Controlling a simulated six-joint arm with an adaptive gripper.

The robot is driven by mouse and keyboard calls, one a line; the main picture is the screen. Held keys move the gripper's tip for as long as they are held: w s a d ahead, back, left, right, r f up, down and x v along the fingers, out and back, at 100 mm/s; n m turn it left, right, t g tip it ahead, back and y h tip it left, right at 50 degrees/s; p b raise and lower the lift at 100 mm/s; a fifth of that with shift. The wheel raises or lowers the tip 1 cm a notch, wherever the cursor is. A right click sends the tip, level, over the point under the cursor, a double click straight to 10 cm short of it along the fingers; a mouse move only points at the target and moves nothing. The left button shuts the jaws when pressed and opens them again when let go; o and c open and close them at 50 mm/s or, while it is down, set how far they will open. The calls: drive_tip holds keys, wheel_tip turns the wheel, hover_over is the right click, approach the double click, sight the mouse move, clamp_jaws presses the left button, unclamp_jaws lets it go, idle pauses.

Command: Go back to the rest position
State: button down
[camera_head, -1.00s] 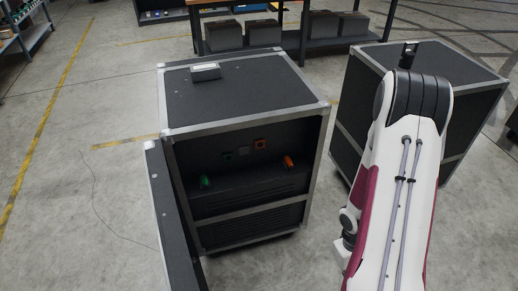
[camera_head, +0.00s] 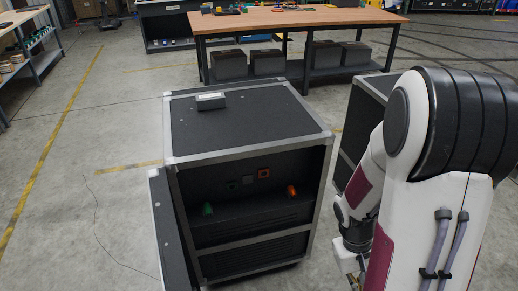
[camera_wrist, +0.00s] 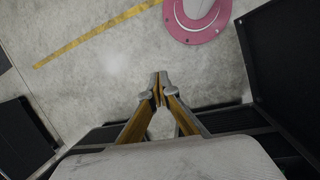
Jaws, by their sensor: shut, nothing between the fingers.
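My gripper (camera_wrist: 158,90) shows in the wrist view with its two fingertips together, shut and empty above the concrete floor. In the head view my arm fills the right side, folded, and its wrist end hangs low in front of the second case; the fingertips there are cut off by the lower edge. No object is in or against the fingers.
A black case with metal edges (camera_head: 250,122) stands left of my arm, front open, with green and orange parts inside. Its door (camera_head: 170,235) swings out at left. A second case (camera_head: 366,95) is partly behind my arm. A workbench (camera_head: 300,20) stands behind.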

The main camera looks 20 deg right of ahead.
drive_tip(key=s+a+r+t+y, duration=0.1)
drive_tip(key=a+r+t, duration=0.3)
drive_tip(key=a+r, duration=0.4)
drive_tip(key=a+r+n+t, duration=0.1)
drive_tip(key=a+r+t, duration=0.3)
drive_tip(key=a+r, duration=0.5)
drive_tip(key=shift+s+a+r+n+y, duration=0.2)
drive_tip(key=shift+s+r+n+y, duration=0.15)
drive_tip(key=shift+r, duration=3.55)
